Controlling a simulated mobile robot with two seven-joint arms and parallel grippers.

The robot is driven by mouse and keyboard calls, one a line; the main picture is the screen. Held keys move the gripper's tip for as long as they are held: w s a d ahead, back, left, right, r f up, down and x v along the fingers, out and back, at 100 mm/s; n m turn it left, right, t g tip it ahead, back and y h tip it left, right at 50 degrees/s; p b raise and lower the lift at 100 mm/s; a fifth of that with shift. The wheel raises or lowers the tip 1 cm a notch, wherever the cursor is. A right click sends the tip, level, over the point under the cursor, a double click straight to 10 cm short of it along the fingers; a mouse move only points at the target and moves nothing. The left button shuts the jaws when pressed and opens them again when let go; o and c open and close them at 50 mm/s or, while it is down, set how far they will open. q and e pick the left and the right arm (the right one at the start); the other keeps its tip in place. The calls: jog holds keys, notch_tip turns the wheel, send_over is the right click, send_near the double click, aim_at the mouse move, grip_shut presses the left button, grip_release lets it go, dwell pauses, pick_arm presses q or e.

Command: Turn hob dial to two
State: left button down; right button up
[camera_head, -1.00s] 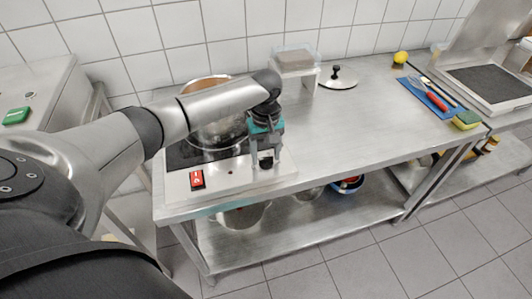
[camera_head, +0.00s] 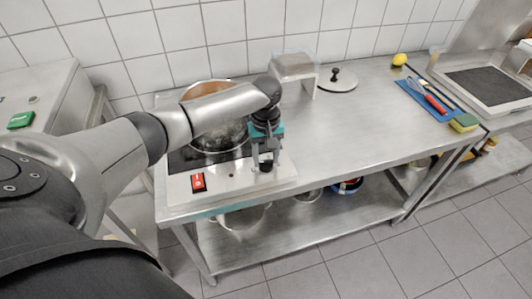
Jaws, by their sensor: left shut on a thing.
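The hob (camera_head: 222,184) stands at the left end of the steel table, with a red switch (camera_head: 198,182) on its front panel. A pot (camera_head: 221,137) sits on its dark plate, partly hidden behind my left arm. The black hob dial (camera_head: 266,166) is on the right of the front panel. My left gripper (camera_head: 266,160) points down over the dial, with its fingers shut on it. The fingers hide part of the dial, and I cannot read its setting. My right gripper is not in view.
A pot lid (camera_head: 338,79) and a clear container (camera_head: 294,65) on a stand are at the back. A blue board (camera_head: 428,98) with utensils, a sponge (camera_head: 464,122) and a lemon (camera_head: 400,59) lie at the right. The middle of the table (camera_head: 345,125) is clear.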

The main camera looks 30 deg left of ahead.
pick_arm(q)
jog(key=shift+r+m+p, duration=0.25)
jog(key=shift+m+p, duration=0.85)
jog(key=shift+p, duration=1.05)
jog(key=shift+f+m+p, duration=0.1)
jog(key=shift+m+p, duration=0.6)
jog(key=m+p, duration=0.1)
jog(key=m, duration=0.1)
jog(key=shift+f+m, duration=0.1)
jog(key=shift+m, duration=0.3)
jog(key=m, duration=0.3)
jog(key=shift+m+p, duration=0.3)
jog(key=shift+p, duration=0.1)
jog(key=m, duration=0.4)
jog(key=shift+m, duration=0.3)
jog(key=m, duration=0.4)
jog(key=shift+m, duration=2.2)
